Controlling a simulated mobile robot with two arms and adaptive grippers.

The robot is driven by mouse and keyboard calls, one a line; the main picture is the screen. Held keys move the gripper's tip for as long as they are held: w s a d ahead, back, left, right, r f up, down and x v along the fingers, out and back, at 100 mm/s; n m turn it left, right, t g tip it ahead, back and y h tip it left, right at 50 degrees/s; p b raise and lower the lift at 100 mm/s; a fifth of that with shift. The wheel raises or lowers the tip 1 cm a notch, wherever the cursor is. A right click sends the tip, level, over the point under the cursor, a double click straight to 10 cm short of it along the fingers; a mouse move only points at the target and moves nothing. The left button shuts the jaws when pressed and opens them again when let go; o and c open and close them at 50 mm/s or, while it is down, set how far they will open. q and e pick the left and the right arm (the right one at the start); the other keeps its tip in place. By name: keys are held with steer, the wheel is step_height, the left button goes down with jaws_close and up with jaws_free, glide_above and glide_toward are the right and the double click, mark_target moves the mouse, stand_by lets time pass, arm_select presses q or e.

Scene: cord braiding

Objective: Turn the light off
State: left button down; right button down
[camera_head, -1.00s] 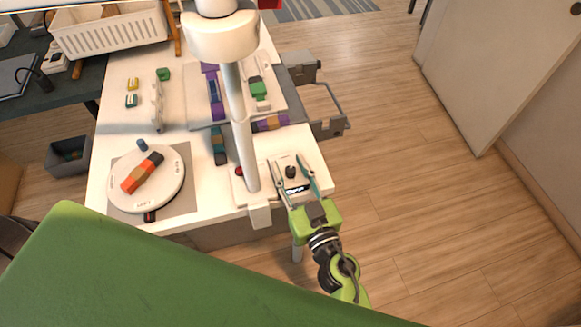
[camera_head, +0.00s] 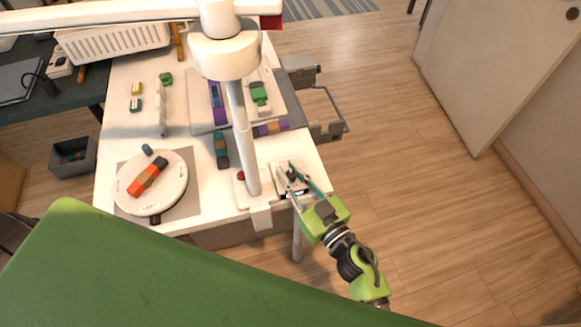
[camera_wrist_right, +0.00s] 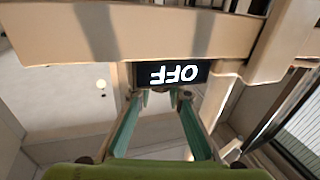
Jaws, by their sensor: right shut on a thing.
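A white lamp (camera_head: 224,55) with a pale post stands at the front of the white table. Beside its base is a small pale control plate (camera_head: 281,187) with a dark knob, plainly visible earlier but now mostly hidden by my fingers. My right gripper (camera_head: 290,172) reaches over the plate from the lower right, closed on the knob. In the right wrist view the green fingers (camera_wrist_right: 163,97) converge just below a black display (camera_wrist_right: 172,74) reading "OFF", seen turned around. A red button (camera_head: 240,175) sits left of the post. My left gripper is not in view.
A round white turntable (camera_head: 176,190) carrying red-orange and dark blocks is at the left. Purple and green blocks lie on a board (camera_head: 200,121) behind the lamp. A grey drawer-like frame (camera_head: 325,131) juts from the table's right side. Open floor lies right.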

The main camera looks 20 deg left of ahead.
steer(key=shift+w+d+r+n+g+y+p, duration=0.1)
steer(key=shift+r+n+g+y+p, duration=0.05)
steer(key=shift+n+g+y+p, duration=0.6)
steer(key=shift+f+n+g+y, duration=0.2)
steer(key=shift+n+g+y, duration=0.45)
steer(key=shift+n+g, duration=0.7)
steer(key=shift+g, duration=0.5)
steer(key=c, duration=1.9)
jaws_free()
steer(key=v, duration=1.2)
steer(key=shift+f, duration=0.1)
